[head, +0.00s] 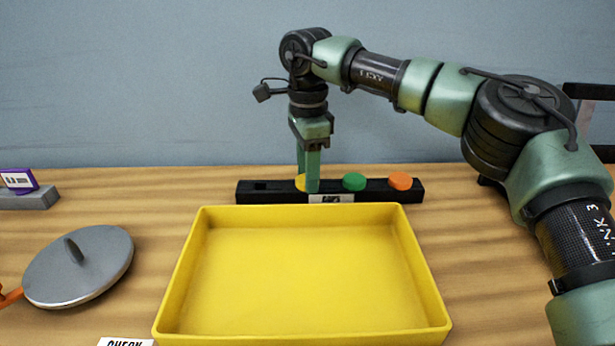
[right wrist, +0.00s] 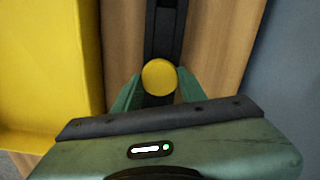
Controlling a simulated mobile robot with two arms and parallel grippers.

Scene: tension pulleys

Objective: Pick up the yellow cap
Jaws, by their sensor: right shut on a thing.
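The yellow cap (right wrist: 159,76) is a round disc between the fingers of my right gripper (right wrist: 158,92) in the right wrist view. In the head view, the yellow cap (head: 300,182) is partly hidden behind a finger of my right gripper (head: 308,186), which points straight down. The right gripper is shut on the cap at the black rack (head: 272,197). I cannot tell whether the cap is still seated in the rack. My left gripper is not in view.
A green cap (head: 354,182) and an orange cap (head: 400,181) sit in the rack to the right. An empty yellow tray (head: 310,280) stands in front. A grey lid (head: 95,270) lies at left, and a purple-and-white box (head: 18,181) sits on a grey block (head: 30,200).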

